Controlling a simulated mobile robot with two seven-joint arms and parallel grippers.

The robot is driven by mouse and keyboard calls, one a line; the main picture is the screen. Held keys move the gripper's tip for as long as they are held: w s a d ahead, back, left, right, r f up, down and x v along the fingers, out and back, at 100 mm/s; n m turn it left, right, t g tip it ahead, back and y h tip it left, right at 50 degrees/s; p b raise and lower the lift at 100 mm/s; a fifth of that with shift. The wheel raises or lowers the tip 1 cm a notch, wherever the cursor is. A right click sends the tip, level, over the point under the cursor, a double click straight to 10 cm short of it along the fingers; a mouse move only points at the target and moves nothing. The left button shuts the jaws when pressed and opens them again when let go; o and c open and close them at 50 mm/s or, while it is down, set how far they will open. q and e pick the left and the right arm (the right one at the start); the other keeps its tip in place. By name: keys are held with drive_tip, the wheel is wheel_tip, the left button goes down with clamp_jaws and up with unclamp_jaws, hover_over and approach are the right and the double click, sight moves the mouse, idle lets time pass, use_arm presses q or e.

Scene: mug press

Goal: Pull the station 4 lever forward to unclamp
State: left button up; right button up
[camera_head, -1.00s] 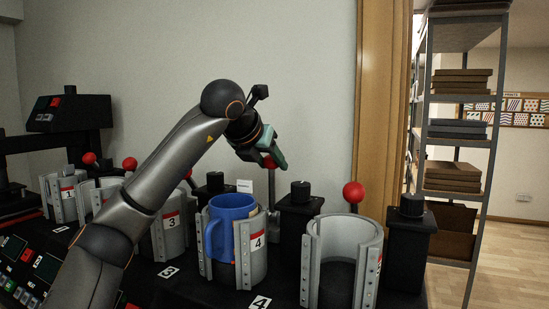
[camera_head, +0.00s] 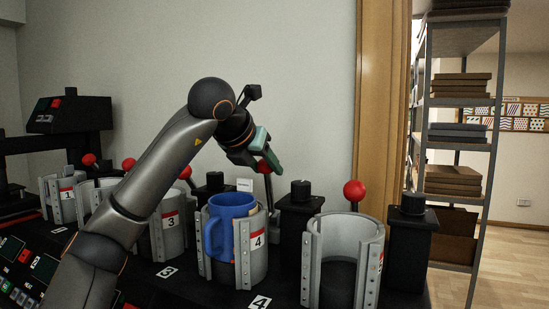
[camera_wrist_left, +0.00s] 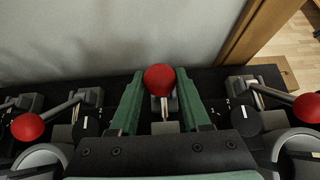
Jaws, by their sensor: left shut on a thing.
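The station 4 lever has a red ball knob (camera_wrist_left: 159,80), which sits between the green fingers of my left gripper (camera_wrist_left: 160,96) in the left wrist view. In the head view my left gripper (camera_head: 264,158) is shut on this knob, with the lever rod running down below it behind station 4. The knob is mostly hidden by the fingers there. A blue mug (camera_head: 231,226) stands upright in the grey station 4 clamp (camera_head: 254,262), which carries a label 4. My right gripper is not in view.
An empty grey clamp (camera_head: 313,262) stands to the right, with its red lever knob (camera_head: 354,190) behind it. The station 3 clamp (camera_head: 171,234) is to the left. Black posts (camera_head: 299,215) stand between the levers. The wall (camera_head: 290,80) is close behind.

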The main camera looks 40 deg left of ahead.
use_arm(q)
drive_tip(key=shift+s+f, duration=0.1)
drive_tip(key=shift+s+d+f+b, duration=0.15)
drive_tip(key=shift+s+d+b, duration=0.05)
drive_tip(key=shift+s+b, duration=0.25)
drive_tip(key=shift+s+d+f+b, duration=0.15)
drive_tip(key=shift+s+b, duration=0.15)
drive_tip(key=shift+s, duration=0.2)
drive_tip(key=o, duration=0.9)
drive_tip(key=shift+c, duration=0.2)
wheel_tip(320, 180, up, 6)
drive_tip(key=s+p, duration=0.1)
drive_tip(key=p, duration=0.4)
drive_tip(key=shift+s+d+p, duration=0.25)
drive_tip(key=shift+p, duration=0.15)
